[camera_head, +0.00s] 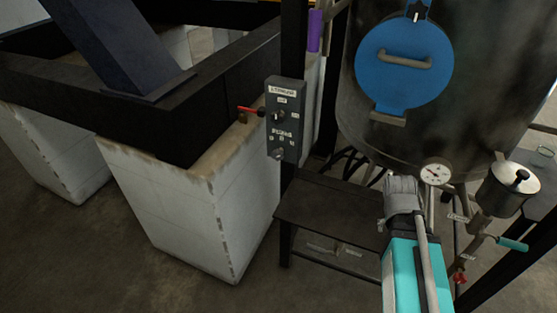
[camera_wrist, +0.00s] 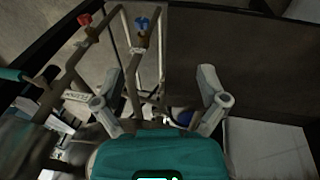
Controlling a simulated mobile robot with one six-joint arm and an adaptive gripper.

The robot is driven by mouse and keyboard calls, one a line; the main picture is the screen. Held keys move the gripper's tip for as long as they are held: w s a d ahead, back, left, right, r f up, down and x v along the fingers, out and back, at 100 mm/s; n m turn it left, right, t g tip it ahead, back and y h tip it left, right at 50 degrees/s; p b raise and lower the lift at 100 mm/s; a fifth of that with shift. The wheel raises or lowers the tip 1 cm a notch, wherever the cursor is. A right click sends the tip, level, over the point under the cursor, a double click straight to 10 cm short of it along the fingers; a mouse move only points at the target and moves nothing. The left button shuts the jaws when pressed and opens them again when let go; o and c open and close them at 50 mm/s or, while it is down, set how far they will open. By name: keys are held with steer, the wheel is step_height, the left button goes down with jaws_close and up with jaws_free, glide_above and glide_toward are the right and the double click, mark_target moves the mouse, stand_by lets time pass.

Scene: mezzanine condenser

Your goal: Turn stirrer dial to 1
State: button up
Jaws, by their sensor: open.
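The grey stirrer control box (camera_head: 286,135) is mounted on a dark post left of the tank in the head view. An upper knob (camera_head: 278,115) and a lower knob (camera_head: 278,153) are on its face, with small white labels around them. The labels and pointer positions are too small to read surely. My gripper (camera_wrist: 162,75) shows in the wrist view with its two fingers spread wide and nothing between them. It points down toward pipes and a dark flat surface, with the control box out of that view. My teal arm is right of the box and well apart from it.
The large dark tank (camera_head: 440,130) with a blue round hatch (camera_head: 404,62) and a pressure gauge (camera_head: 435,173) stands at right. A red lever (camera_head: 250,110) juts out left of the box. A low dark bench (camera_head: 330,215) is below it. Red (camera_wrist: 84,19) and blue (camera_wrist: 141,23) valve handles top the pipes.

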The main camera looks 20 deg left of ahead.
steer(key=w+a+f+t+h+b, duration=0.1)
steer(key=w+a+t+h+b, duration=0.25)
steer(key=a, duration=0.45)
steer(key=n+t+y+b, duration=0.45)
steer(key=t+b, duration=0.45)
steer(key=t, duration=0.4)
glide_toward(277, 158)
steer(key=s, duration=0.3)
steer(key=shift+a+f, duration=0.15)
steer(key=shift+w, duration=0.1)
steer(key=w, duration=0.9)
steer(key=w+d, duration=0.1)
steer(key=w, duration=0.3)
steer(key=shift+w, duration=0.35)
